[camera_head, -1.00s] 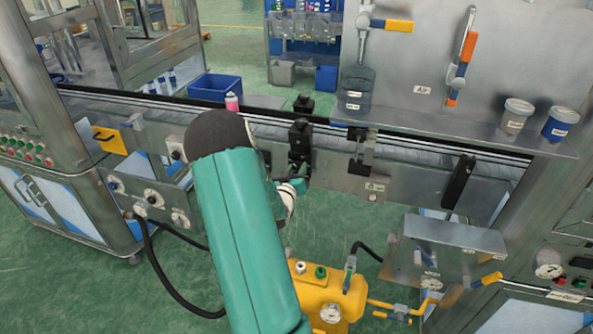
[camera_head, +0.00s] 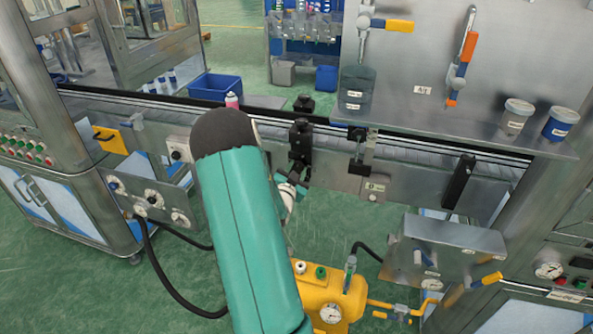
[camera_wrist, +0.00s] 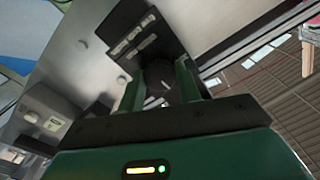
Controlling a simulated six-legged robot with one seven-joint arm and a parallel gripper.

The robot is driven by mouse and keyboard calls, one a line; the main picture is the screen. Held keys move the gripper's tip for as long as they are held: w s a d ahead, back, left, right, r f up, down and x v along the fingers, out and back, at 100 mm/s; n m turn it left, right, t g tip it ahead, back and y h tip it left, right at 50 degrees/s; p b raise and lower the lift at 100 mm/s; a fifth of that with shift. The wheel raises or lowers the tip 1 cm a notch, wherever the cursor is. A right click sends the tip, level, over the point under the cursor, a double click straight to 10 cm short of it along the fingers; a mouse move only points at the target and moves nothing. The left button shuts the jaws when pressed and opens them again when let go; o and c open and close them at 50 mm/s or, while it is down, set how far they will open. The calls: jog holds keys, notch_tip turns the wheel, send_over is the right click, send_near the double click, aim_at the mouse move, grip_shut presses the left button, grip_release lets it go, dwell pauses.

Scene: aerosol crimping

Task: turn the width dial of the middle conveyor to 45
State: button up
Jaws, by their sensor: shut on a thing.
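The middle conveyor (camera_head: 333,173) runs across the head view, with a grey metal side and a dark belt edge. A black bracket (camera_head: 300,139) stands on its near rail. My gripper (camera_wrist: 160,84) has its two green fingers on either side of a dark round dial (camera_wrist: 160,74) in the wrist view and is shut on it. A small pale marking shows low on the dial, but I cannot read its setting. In the head view my gripper (camera_head: 302,184) is at the conveyor's near side, below the black bracket, partly behind my teal arm. The dial is hidden there.
A pink-topped can (camera_head: 232,100) stands on the conveyor. Another black bracket (camera_head: 458,181) is to the right. A yellow unit (camera_head: 330,300) with a gauge and a grey box (camera_head: 455,237) stand below. Gauges and a black hose (camera_head: 160,273) are at left.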

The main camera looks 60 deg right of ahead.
jog(key=shift+m, duration=2)
jog(key=o, duration=1)
jog(key=shift+c, duration=0.2)
jog(key=shift+a, duration=0.1)
jog(key=s+a, duration=0.2)
jog(key=a, duration=1.1)
jog(key=shift+a, duration=0.25)
